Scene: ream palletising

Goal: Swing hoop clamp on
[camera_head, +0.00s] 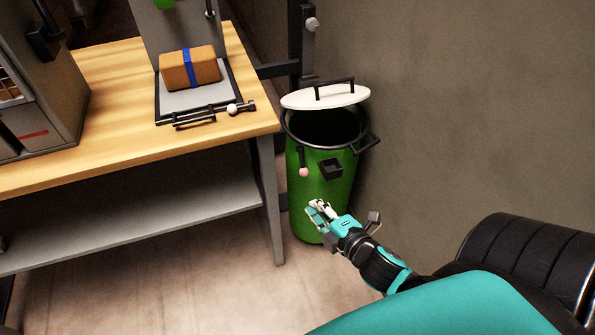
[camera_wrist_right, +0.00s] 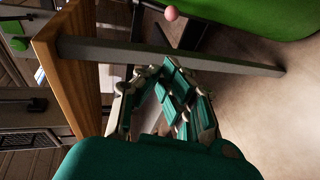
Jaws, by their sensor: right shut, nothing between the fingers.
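A green bin (camera_head: 322,200) stands on the floor right of the table. Its white lid (camera_head: 325,96) with a dark handle sits tilted at the rim, and the dark mouth shows below it. A small dark lever with a pink ball end (camera_head: 303,172) hangs on the bin's front, beside a dark block (camera_head: 330,168). The pink ball also shows in the right wrist view (camera_wrist_right: 171,13). I cannot tell the hoop clamp for certain. My right gripper (camera_head: 316,208) is shut and empty, in front of the bin's lower part. My left gripper is not in view.
The wooden table (camera_head: 110,160) at left has a grey shelf below. On it, a brown package with a blue band (camera_head: 190,68) lies on a grey plate with a dark bar and white knob. A wall bounds the right. Floor is clear in front of the table.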

